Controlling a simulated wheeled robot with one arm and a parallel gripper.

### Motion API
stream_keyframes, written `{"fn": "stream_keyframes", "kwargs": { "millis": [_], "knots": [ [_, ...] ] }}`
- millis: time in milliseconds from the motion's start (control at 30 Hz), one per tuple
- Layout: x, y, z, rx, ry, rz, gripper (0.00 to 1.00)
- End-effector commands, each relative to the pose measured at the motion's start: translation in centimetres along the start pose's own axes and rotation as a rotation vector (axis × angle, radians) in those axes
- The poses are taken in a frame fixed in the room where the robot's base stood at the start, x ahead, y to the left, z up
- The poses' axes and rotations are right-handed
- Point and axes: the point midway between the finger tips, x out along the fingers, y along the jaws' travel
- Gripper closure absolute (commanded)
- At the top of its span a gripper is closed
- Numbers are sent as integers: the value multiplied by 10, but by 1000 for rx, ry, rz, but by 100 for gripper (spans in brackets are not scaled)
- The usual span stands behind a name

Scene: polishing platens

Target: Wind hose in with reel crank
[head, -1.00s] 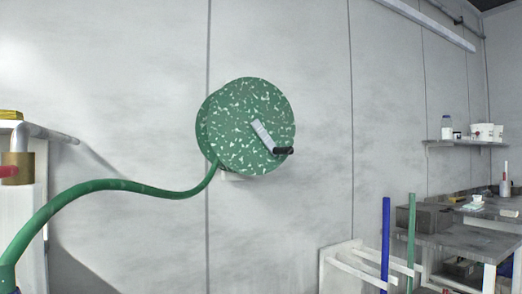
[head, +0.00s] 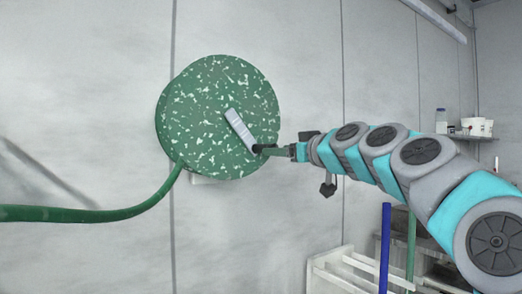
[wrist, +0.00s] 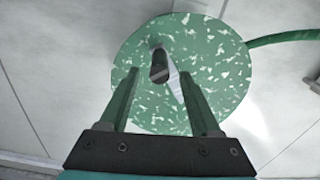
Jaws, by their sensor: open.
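The hose reel (head: 205,105) is a green disc with white flecks, mounted on the wall. Its pale crank arm (head: 238,128) slants down to the right and ends in a dark handle (head: 259,149). The green hose (head: 110,214) leaves the reel's lower left and runs out of the picture at left. My gripper (head: 268,151) reaches in from the right, fingertips at the handle. In the wrist view, my gripper (wrist: 159,77) is open, with the dark handle (wrist: 158,65) between the two green fingertips and a gap on both sides. The crank arm (wrist: 174,86) shows behind it.
A white rack (head: 340,272) with an upright blue pole (head: 385,245) and a green pole (head: 411,248) stands below my arm. A wall shelf (head: 470,137) with white tubs is at the far right. The wall around the reel is clear.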

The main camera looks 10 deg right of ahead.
Motion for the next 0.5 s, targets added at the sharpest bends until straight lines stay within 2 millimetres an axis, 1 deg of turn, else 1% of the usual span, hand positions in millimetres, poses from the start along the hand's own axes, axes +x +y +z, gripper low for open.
{"fn": "stream_keyframes", "kwargs": {
  "millis": [167, 267, 500],
  "knots": [
    [4, 1, -2, 0, 3, 2, 36],
    [12, 1, -2, 0, 3, 1, 36],
    [44, 1, -2, 1, 1, 1, 36]
  ]
}}
